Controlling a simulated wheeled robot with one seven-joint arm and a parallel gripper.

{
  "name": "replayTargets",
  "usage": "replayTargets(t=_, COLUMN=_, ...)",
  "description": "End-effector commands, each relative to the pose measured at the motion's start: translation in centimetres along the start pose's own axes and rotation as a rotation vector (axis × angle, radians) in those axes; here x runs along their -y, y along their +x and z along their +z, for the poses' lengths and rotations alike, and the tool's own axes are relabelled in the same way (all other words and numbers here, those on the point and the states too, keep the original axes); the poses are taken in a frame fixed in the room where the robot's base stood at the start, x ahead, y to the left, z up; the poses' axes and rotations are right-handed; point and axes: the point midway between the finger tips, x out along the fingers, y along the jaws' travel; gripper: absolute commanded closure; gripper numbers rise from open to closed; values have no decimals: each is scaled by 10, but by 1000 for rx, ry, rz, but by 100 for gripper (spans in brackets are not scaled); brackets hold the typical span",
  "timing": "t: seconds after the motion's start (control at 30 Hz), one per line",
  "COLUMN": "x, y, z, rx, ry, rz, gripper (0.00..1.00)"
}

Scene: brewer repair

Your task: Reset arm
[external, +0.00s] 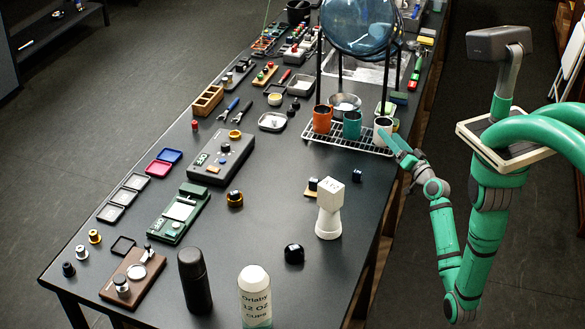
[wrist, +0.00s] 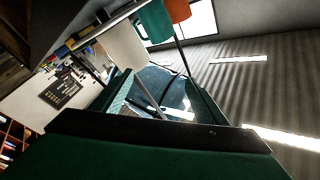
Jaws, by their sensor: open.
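My green arm reaches from the right side of the external view to the table's right edge. My gripper (external: 398,148) is beside the wire rack, close to the white cup; I cannot tell whether they touch. In the wrist view my gripper (wrist: 162,92) is open, with its green fingers apart and nothing seen held between them. The white cup (external: 383,129), teal cup (external: 352,125) and orange cup (external: 322,119) stand in a row on the rack. In the wrist view the white cup (wrist: 122,46) appears just beyond the fingers.
The wire rack (external: 347,146) stands below a large glass globe (external: 360,27) on dark posts. The black table (external: 285,190) has clear surface left of the rack; a white grinder-like piece (external: 329,210) stands nearer. Open floor lies right of the table.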

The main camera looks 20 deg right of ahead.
Motion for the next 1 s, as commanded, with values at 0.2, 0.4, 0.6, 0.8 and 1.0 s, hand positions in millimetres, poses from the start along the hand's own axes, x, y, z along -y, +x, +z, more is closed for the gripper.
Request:
replayTargets(t=0.2, x=-41, y=-71, z=15, rx=-75, ry=-73, rz=182, gripper=33)
replayTargets(t=0.4, x=-45, y=-133, z=53, rx=-24, ry=-153, rz=262, gripper=33)
replayTargets(t=0.6, x=-38, y=-193, z=88, rx=66, ry=-240, rz=302, gripper=33)
replayTargets(t=0.8, x=-26, y=-256, z=111, rx=166, ry=-344, rz=314, gripper=33)
replayTargets(t=1.0, x=-9, y=-317, z=122, rx=272, ry=-457, rz=293, gripper=33)
